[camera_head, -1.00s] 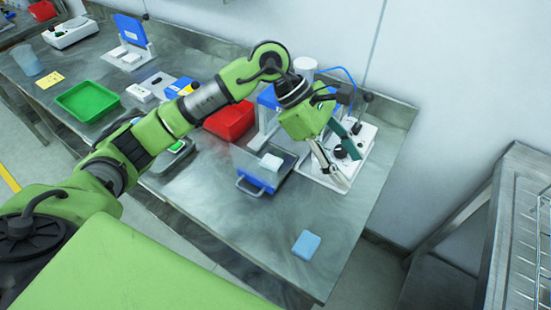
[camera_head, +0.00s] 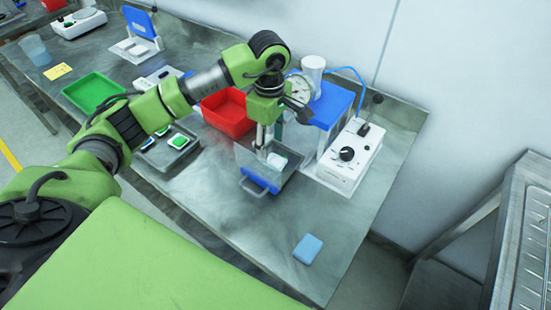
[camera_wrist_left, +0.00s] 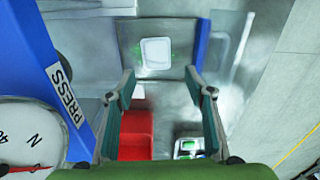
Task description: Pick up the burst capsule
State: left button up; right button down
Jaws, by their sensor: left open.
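A white, rounded block, which looks like the burst capsule (camera_head: 277,160), lies in a grey metal drawer (camera_head: 243,158) with a blue front. In the left wrist view the white capsule (camera_wrist_left: 156,53) shows between and beyond the fingers, with small green patches at its sides. My left gripper (camera_head: 268,150) points down over the drawer, just beside the capsule in the head view. In the left wrist view its two fingers (camera_wrist_left: 161,78) are wide apart with nothing between them. How high the fingertips are above the capsule is hard to tell. My right gripper is not in view.
A press (camera_head: 333,104) with a blue top and dial stands close behind the gripper. A white control box (camera_head: 343,165) is to its right. A red bin (camera_head: 228,112) and a tray with green pieces (camera_head: 168,148) are left. A blue sponge (camera_head: 307,249) lies in front.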

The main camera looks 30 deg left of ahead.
aim_at(271, 158)
pick_arm(q)
jog(key=shift+f+p, duration=0.45)
jog(key=shift+f, duration=0.1)
jog(key=f, duration=0.1)
jog(key=f+p, duration=0.1)
jog(key=f, duration=0.1)
jog(key=shift+w+a+f+p, duration=0.1)
jog(key=shift+w+f+p, duration=0.1)
jog(key=shift+f+p, duration=0.1)
jog(key=shift+f, duration=0.45)
jog(key=c, duration=0.8)
